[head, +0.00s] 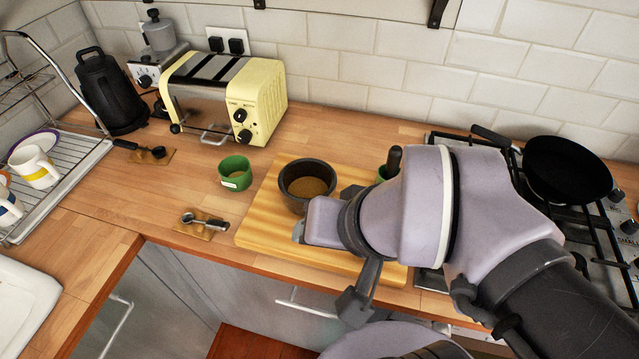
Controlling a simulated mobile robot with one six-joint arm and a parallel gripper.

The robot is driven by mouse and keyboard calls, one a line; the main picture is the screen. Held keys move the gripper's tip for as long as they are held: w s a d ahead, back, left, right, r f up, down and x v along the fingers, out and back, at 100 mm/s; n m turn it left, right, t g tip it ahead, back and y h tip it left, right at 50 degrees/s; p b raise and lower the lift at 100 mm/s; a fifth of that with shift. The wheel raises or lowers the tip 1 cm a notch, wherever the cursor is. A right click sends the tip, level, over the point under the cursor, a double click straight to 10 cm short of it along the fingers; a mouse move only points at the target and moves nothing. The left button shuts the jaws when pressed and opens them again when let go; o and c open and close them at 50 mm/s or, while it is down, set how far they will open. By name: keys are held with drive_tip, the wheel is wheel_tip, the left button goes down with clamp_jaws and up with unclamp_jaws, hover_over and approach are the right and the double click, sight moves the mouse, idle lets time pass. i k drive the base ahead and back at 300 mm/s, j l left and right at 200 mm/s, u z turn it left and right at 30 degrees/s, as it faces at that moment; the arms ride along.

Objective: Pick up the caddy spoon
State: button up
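Two small spoons lie on the worktop, and I cannot tell for certain which is the caddy spoon. One has a metal bowl and a dark handle (206,221) and lies on a small wooden rest in front of the green bowl. The other is a dark spoon (151,152) on a similar rest, farther back beside the kettle. My gripper (318,222) is over the wooden board, to the right of both spoons and apart from them. Its fingers are mostly hidden by my own wrist, so its opening does not show.
A dark bowl of brown powder (306,184) stands on the wooden board (262,228). A green bowl (235,173) stands left of it. A cream toaster (225,98), a black kettle (107,92) and a dish rack (80,150) are behind and left. A pan (567,170) sits on the hob.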

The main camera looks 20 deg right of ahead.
sight(188, 218)
drive_tip(key=z, duration=0.5)
drive_tip(key=u, duration=1.35)
drive_tip(key=i+j+z, duration=0.1)
drive_tip(key=j, duration=0.2)
drive_tip(key=i+j, duration=0.15)
drive_tip(key=j, duration=0.15)
drive_tip(key=i+j+z, duration=0.15)
drive_tip(key=j, duration=0.15)
